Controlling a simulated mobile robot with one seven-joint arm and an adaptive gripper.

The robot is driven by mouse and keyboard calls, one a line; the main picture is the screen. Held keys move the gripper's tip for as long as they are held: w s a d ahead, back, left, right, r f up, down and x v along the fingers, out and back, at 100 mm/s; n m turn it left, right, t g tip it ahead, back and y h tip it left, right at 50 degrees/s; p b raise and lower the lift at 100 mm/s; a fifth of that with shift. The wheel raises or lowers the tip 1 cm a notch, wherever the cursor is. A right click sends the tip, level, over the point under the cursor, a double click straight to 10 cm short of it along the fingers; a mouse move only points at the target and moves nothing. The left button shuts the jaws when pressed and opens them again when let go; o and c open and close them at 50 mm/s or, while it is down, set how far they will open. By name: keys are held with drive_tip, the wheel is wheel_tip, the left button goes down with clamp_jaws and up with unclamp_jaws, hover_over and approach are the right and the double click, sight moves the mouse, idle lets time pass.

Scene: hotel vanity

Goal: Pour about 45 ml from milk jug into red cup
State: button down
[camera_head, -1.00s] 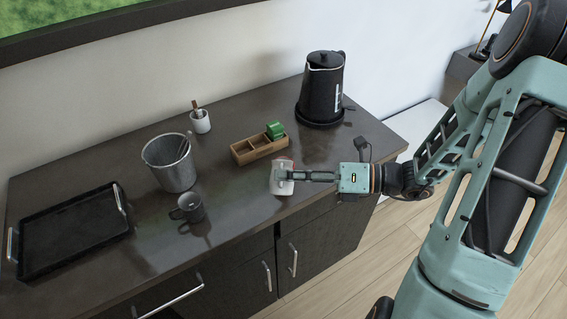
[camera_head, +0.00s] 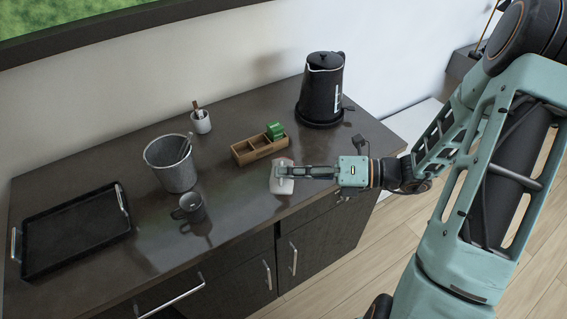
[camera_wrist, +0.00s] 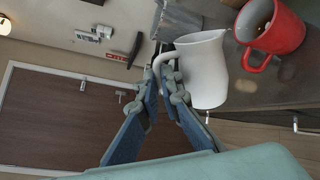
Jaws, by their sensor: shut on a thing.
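The white milk jug (camera_wrist: 207,75) is held by its handle between the fingers of my gripper (camera_wrist: 168,78) in the wrist view. Its spout side faces the red cup (camera_wrist: 283,37), which is close by at the upper right with its handle toward the jug. In the head view the jug (camera_head: 282,185) is at the front part of the counter, with my gripper (camera_head: 287,171) reaching in from the right. The jug's contents and any liquid stream cannot be seen.
A wooden box with a green item (camera_head: 256,150) is just behind the jug. A black kettle (camera_head: 322,88) stands at the back right. A dark mug (camera_head: 190,207), a grey bucket (camera_head: 168,166), a small white cup (camera_head: 201,122) and a black tray (camera_head: 75,230) are to the left.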

sight(288, 165)
drive_tip(key=shift+w+r+m+g+p, duration=0.3)
drive_tip(key=shift+w+r+m+p, duration=0.55)
drive_tip(key=shift+m+p, duration=0.35)
idle(1.2)
drive_tip(key=shift+w+d+r+m+g+p, duration=0.15)
drive_tip(key=shift+w+r+m+p, duration=0.15)
drive_tip(key=shift+w+p, duration=0.35)
drive_tip(key=shift+w+a+r+m+g+p, duration=0.15)
drive_tip(key=shift+w+m+p, duration=0.2)
drive_tip(key=shift+p, duration=0.45)
